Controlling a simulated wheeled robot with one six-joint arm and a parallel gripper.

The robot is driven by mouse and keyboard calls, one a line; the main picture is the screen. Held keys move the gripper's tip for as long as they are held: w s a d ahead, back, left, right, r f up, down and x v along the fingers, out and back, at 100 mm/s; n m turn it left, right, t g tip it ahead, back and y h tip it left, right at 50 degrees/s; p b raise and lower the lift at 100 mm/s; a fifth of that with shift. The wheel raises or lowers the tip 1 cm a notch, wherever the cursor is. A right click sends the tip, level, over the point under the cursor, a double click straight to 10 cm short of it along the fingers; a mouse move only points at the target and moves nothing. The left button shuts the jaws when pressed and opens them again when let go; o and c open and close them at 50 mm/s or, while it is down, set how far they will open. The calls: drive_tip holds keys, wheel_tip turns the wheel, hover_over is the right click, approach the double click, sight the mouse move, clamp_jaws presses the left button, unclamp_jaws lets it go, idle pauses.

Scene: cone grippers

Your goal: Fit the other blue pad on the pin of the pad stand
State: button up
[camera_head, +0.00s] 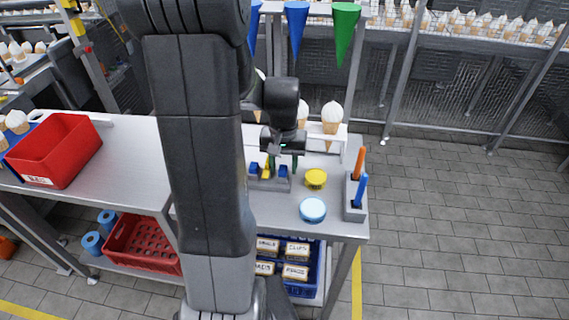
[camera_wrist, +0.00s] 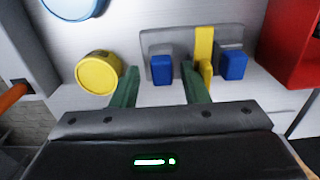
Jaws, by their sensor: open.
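The grey pad stand (camera_head: 270,184) is on the table below my gripper (camera_head: 283,153). In the wrist view the stand (camera_wrist: 190,38) has two blue pads at it, a left one (camera_wrist: 162,73) and a right one (camera_wrist: 233,66), with an upright yellow piece (camera_wrist: 204,45) between them. Whether either pad sits on a pin cannot be told. My gripper's green fingers (camera_wrist: 160,88) are apart, and the left blue pad appears in the gap between their tips, with no clear grip. The right finger overlaps the view close to the yellow piece.
A yellow round tub (camera_head: 315,179) and a light blue round lid (camera_head: 313,210) are right of the stand. A grey holder (camera_head: 355,208) with orange and blue tools stands at the table's right edge. A white cone rack is behind. A red bin (camera_head: 55,150) is far left.

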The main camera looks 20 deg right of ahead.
drive_tip(key=shift+o, duration=0.5)
drive_tip(key=shift+w+r+p, duration=0.1)
drive_tip(key=shift+r+p, duration=1.4)
drive_tip(key=shift+r, duration=0.7)
drive_tip(key=shift+a+r, duration=0.2)
drive_tip(key=shift+d+f, duration=0.1)
